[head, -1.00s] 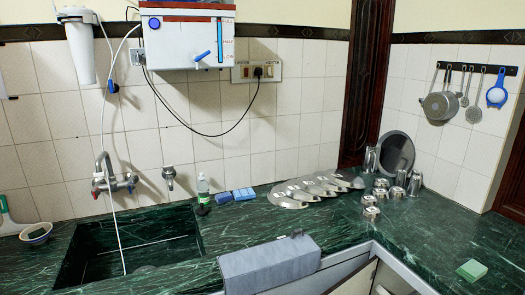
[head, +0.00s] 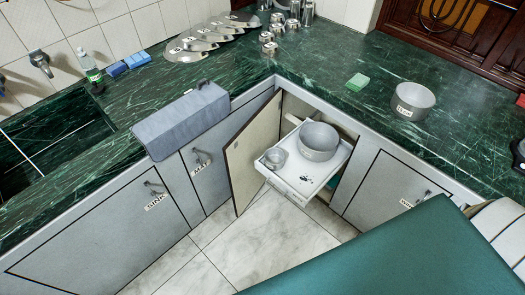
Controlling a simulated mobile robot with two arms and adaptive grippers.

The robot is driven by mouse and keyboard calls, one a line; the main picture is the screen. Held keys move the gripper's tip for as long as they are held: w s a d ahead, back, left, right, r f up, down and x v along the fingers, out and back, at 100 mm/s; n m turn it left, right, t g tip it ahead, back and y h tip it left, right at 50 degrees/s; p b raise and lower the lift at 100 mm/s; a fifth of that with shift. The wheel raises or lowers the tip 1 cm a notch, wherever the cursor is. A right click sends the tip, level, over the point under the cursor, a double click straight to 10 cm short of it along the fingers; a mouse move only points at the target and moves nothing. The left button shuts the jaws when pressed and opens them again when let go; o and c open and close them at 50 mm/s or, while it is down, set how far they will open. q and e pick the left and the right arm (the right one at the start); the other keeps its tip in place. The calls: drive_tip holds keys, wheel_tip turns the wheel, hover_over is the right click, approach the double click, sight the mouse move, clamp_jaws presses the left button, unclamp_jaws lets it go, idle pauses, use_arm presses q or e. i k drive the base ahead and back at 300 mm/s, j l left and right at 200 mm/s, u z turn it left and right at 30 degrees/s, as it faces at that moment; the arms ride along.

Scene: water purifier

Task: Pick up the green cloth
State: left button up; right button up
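A small, light-green block-shaped piece (head: 357,82) lies on the dark green marble counter (head: 335,60), left of a grey pot. It looks like the green cloth, folded, but at this size I cannot tell cloth from sponge. Nothing touches it. Neither of my grippers shows in the head view.
A grey pot (head: 412,101) stands on the counter. Below, an open cabinet door (head: 252,150) and pulled-out white drawer (head: 318,178) with bowls (head: 319,141) stick out. A large teal surface (head: 400,250), unidentified, fills the lower right.

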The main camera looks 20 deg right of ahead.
sight(359, 81)
drive_tip(key=z, duration=1.45)
